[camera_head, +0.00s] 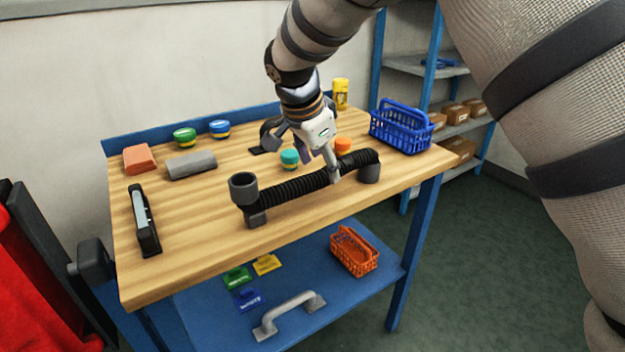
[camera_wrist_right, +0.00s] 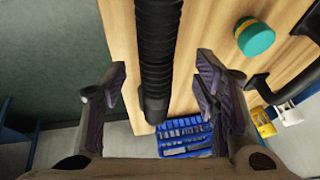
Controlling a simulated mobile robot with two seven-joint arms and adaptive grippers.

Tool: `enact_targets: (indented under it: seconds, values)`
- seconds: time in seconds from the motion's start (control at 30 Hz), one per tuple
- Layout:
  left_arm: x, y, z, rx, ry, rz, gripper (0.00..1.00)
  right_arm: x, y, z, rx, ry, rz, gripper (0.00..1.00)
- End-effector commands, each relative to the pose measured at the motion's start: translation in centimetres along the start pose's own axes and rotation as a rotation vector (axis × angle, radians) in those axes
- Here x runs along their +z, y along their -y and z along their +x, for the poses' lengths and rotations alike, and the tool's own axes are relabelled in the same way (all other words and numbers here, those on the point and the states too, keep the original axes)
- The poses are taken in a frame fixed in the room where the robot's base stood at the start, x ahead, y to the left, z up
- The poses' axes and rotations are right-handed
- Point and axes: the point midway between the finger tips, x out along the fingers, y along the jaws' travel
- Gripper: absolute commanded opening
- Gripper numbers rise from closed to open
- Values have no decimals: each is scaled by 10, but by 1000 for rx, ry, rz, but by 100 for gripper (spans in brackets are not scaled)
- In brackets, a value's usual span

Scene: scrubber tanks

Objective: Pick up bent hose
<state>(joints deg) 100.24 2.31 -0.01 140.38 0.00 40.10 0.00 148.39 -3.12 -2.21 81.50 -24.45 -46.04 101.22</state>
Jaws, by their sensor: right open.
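The bent hose (camera_head: 295,188) is a black corrugated tube with grey end fittings. It lies along the front part of the wooden tabletop. My right gripper (camera_head: 322,172) is over the hose's right half, with one finger in front of it. In the right wrist view, the hose (camera_wrist_right: 157,45) runs between the two spread fingers of my right gripper (camera_wrist_right: 163,98), with visible gaps on both sides. The gripper is open; whether a finger touches the hose cannot be told. My left gripper is not in view.
The workbench (camera_head: 190,255) also bears a blue basket (camera_head: 400,128), an orange block (camera_head: 139,159), a grey block (camera_head: 192,164), a stapler-like tool (camera_head: 144,220) and several round containers. A teal-topped container (camera_head: 289,158) stands close behind the hose. The lower shelf holds an orange basket (camera_head: 353,251).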

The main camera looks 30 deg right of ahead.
Motion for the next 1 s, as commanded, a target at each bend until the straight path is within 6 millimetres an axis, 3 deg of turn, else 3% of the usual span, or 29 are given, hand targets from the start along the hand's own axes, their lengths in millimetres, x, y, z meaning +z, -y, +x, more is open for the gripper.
enact_targets:
  seconds: [0.2,0.47,0.7,1.0]
  values:
    - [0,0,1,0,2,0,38,0,-4,40,1,1,0,55]
    - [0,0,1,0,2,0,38,0,-3,43,-2,-1,0,55]
    - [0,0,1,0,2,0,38,0,-3,43,-2,-1,-1,1]
    - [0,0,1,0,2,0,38,-1,-3,42,-3,-1,0,0]
